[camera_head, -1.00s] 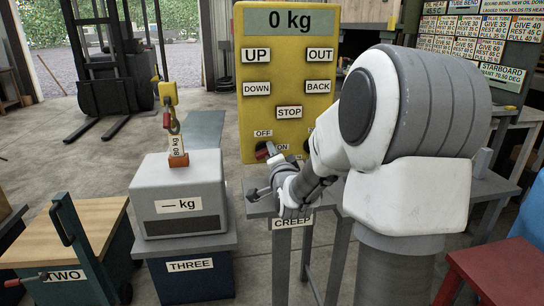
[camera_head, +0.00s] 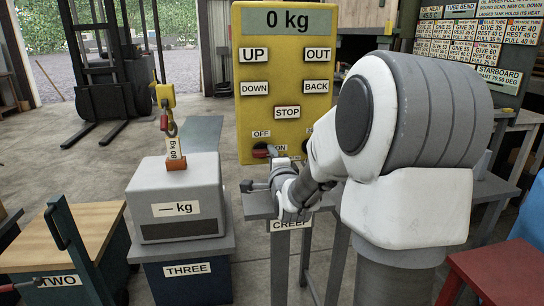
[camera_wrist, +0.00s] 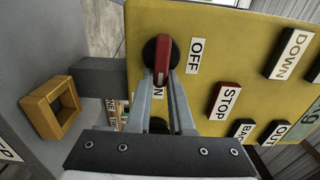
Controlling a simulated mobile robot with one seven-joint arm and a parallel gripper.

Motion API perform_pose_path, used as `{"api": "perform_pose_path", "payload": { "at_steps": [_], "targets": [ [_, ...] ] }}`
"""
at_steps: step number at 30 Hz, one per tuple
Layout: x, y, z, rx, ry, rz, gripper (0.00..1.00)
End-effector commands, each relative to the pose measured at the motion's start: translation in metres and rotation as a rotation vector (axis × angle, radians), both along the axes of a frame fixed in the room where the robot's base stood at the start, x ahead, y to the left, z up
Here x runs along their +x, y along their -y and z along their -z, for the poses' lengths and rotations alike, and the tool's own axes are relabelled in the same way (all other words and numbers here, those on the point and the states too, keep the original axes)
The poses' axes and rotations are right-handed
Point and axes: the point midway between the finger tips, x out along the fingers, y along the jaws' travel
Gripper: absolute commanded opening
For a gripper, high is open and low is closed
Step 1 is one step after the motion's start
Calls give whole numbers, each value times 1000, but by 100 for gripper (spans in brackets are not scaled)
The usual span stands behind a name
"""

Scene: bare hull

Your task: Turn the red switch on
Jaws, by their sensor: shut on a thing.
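The red switch (camera_wrist: 165,60) is a red lever on a round dark hub on the yellow panel (camera_head: 348,50). In the wrist view the OFF label (camera_wrist: 195,56) is beside the hub. The lever points toward the ON label (camera_wrist: 157,88), which is partly hidden by my fingers. My gripper (camera_wrist: 166,75) is shut on the lever, one grey finger on each side. In the head view the red switch (camera_head: 262,152) shows at the panel's lower left, and my gripper and forearm hide part of it.
The panel has UP, OUT, DOWN, BACK and STOP (camera_head: 288,112) buttons and a 0 kg display (camera_head: 287,20). A second dark knob (camera_wrist: 158,125) is partly hidden behind my fingers. A grey weight box (camera_head: 177,195) and a yellow hook (camera_head: 165,95) are left of the panel.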

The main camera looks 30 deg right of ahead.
Motion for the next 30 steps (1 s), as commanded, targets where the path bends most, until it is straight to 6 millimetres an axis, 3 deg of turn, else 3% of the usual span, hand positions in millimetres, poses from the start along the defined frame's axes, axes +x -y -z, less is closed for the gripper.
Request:
{"api": "perform_pose_path", "payload": {
  "at_steps": [7, 8, 13, 30],
  "targets": [
    [0, 0, -1, 1, 2, 0, 0],
    [0, 0, -1, 1, 2, 0, 22],
    [0, 0, -1, 0, 2, 0, 50],
    [2, -1, 0, 1, 0, 0, 50]
  ]
}}
